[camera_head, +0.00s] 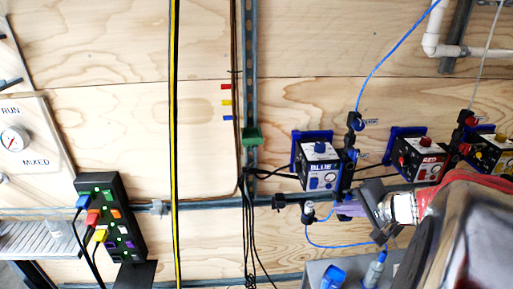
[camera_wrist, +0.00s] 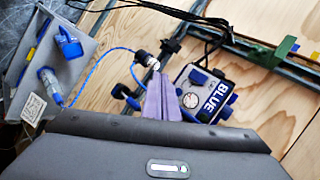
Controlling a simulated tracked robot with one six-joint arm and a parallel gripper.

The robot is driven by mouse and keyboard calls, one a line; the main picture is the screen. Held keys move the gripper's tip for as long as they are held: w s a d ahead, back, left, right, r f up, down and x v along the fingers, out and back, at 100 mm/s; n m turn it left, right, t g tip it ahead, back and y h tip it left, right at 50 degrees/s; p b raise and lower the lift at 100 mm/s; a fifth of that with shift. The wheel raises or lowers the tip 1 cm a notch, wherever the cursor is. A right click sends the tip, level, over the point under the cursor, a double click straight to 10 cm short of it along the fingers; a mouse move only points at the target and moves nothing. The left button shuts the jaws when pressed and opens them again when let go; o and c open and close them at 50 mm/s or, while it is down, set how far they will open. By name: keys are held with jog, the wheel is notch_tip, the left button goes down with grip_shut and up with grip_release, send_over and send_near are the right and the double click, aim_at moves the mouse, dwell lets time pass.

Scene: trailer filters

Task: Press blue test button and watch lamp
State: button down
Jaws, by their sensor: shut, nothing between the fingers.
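The blue box (camera_head: 320,168), labelled BLUE, is mounted on the plywood wall right of centre in the head view. It also shows in the wrist view (camera_wrist: 214,98), with a small round gauge (camera_wrist: 190,100) and a blue part (camera_wrist: 198,77) on its face. I cannot tell for sure which part is the test button.
A red box (camera_head: 423,160) and a yellow box sit to the right, partly behind my arm. A blue hose (camera_wrist: 100,65) runs close by the fingers to a fitting. A grey tray (camera_wrist: 33,75) holds blue-capped items. A power strip (camera_head: 108,215) is at left.

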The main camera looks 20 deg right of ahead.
aim_at(329, 186)
jog(key=shift+w+d, duration=0.25)
jog(key=shift+w, duration=0.55)
jog(key=shift+w+d, duration=0.2)
jog(key=shift+w, duration=0.65)
jog(key=shift+w+d, duration=0.25)
jog(key=shift+w, duration=0.55)
jog(key=shift+w, duration=0.1)
jog(key=shift+w+d, duration=0.1)
jog(key=shift+w, duration=0.35)
jog(key=shift+w+d, duration=0.1)
jog(key=shift+w, duration=0.25)
dwell(0.9)
jog(key=shift+s, duration=0.1)
jog(key=shift+s+a, duration=0.2)
jog(key=shift+s, duration=0.5)
